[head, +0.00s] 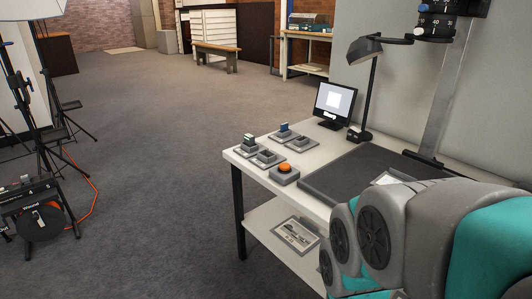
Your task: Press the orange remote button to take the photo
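The orange remote button (285,168) sits on a small grey box near the front edge of a white table (237,154). It lies just left of a dark copy board (330,172). A flat light-coloured item (385,178) on the board is partly covered by my arm. My grey and teal arm fills the lower right of the head view. My gripper is not visible, and the arm hides the right part of the table.
Small grey trays (265,157), some holding small blocks, stand left of and behind the button. A monitor (334,101) and a black lamp (365,90) stand at the back. A camera (435,25) hangs on a column. A framed picture (297,234) lies on the lower shelf. Open carpet lies left.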

